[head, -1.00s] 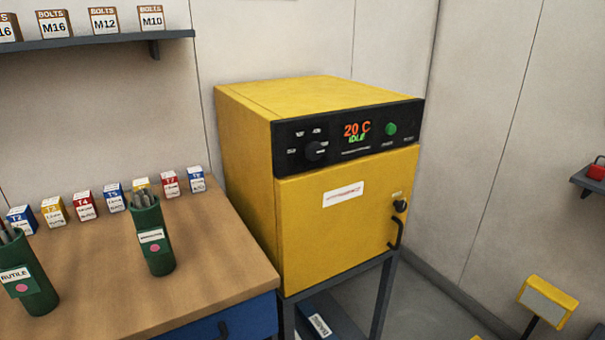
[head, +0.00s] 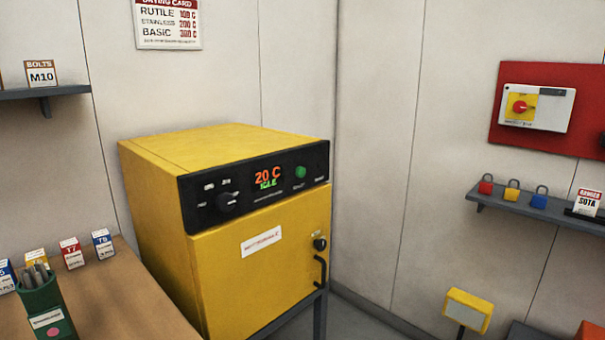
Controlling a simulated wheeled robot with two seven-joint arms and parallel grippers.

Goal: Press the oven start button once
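The yellow oven (head: 240,250) stands on a dark stand in the corner, its door closed. Its black control panel (head: 260,190) has a round black knob (head: 228,201) at the left. A lit display (head: 267,177) reads 20 C and IDLE. The green start button (head: 300,172) sits right of the display; its small label is too blurred to read. The door has a white label, a latch and a black handle (head: 320,270). Neither of my grippers is in the head view.
A wooden bench (head: 130,300) at left holds a green electrode holder (head: 40,303) and small boxes. A shelf (head: 540,208) with padlocks and a red panel with a switch (head: 520,106) are on the right wall. A yellow-framed item (head: 467,310) stands at lower right.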

